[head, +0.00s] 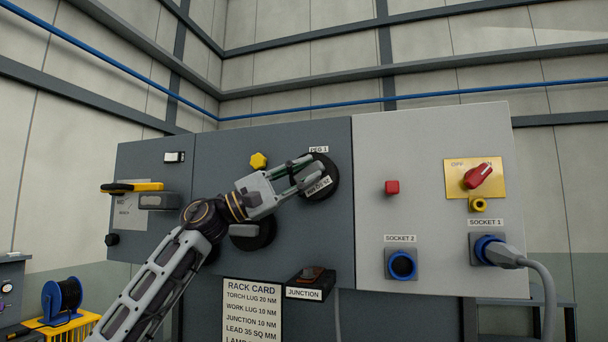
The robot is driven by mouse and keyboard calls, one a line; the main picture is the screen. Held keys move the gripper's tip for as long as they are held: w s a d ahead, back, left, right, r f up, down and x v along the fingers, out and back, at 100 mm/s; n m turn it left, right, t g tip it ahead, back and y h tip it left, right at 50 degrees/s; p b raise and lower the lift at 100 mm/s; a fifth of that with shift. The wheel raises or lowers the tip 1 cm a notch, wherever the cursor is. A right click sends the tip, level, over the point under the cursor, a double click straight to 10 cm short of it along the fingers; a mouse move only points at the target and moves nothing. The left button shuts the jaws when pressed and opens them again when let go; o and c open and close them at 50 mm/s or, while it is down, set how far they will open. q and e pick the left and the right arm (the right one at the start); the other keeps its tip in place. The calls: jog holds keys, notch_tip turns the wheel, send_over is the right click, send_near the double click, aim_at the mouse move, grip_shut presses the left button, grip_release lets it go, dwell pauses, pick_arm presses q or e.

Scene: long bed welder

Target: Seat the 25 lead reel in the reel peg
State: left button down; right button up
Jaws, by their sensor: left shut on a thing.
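My left gripper (308,175) reaches up from the lower left and is shut at a round black reel (330,174) with a white label, too small to read surely. The reel is in front of the dark grey panel (330,235), just under the PEG 1 sign (318,149). The peg itself is hidden by the reel and fingers, so I cannot tell whether the reel is on it or just in front of it. My right gripper is not in view.
Another black round thing (262,238) is partly behind my left wrist. A yellow hex knob (258,160) is close above the gripper. A junction box (311,277) and rack card (252,310) are below. The light panel (430,180) carries sockets and a red switch (478,175).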

pick_arm(q)
jog(key=c, duration=1.2)
grip_release()
jog(key=shift+o, duration=0.2)
jog(key=shift+a+f, duration=0.1)
jog(key=v, duration=1.1)
jog(key=shift+a, duration=0.4)
jog(key=shift+f, duration=0.1)
